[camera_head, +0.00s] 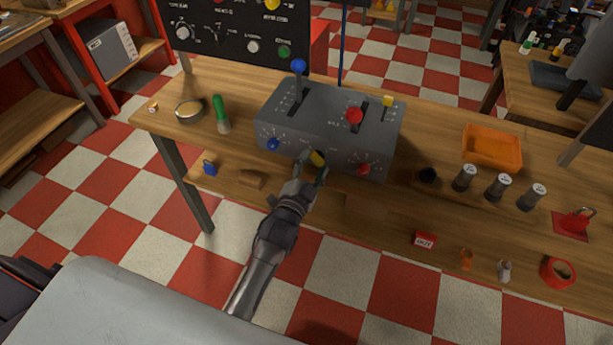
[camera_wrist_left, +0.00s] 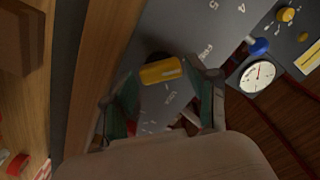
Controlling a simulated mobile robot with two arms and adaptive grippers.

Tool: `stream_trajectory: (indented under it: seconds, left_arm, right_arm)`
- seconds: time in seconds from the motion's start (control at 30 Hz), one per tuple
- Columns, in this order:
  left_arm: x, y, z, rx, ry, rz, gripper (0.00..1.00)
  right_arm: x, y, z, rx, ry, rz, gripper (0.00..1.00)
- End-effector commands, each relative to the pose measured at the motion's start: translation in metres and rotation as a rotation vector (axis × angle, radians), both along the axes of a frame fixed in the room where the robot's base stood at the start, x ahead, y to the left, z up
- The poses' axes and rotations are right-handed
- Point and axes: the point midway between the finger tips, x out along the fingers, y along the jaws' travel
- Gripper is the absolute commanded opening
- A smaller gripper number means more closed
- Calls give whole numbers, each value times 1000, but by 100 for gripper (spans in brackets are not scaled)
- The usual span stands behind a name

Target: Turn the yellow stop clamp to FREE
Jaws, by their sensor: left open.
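The yellow stop clamp (camera_head: 317,158) is on the front face of the grey lever box (camera_head: 322,122), between a blue knob (camera_head: 273,144) and a red knob (camera_head: 363,170). In the left wrist view the clamp is a yellow bar (camera_wrist_left: 161,71), with partly readable lettering on the grey panel around it. My left gripper (camera_head: 309,172) is right in front of the clamp. In the left wrist view its open fingers (camera_wrist_left: 163,98) stand on either side of the clamp; I cannot tell whether they touch it. My right gripper is not seen.
A blue-topped lever (camera_head: 298,68) and a red-topped lever (camera_head: 354,116) stand up from the box. Dark cylinders (camera_head: 464,178) and an orange tray (camera_head: 492,148) are at the right.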

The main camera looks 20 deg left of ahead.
Motion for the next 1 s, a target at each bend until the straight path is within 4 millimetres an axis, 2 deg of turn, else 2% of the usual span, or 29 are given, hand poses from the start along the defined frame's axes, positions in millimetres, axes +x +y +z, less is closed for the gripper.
stream_trajectory:
  seconds: [0.4,0.5,0.7,1.0]
  left_arm:
    - [-83,3,-2,0,5,1,58]
    - [-98,4,-1,-1,4,0,58]
    - [-114,4,-1,-2,3,0,58]
    - [-115,4,-1,-2,1,0,58]
  right_arm:
    - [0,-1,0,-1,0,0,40]
    - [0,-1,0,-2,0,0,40]
    - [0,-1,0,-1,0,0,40]
    - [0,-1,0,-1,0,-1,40]
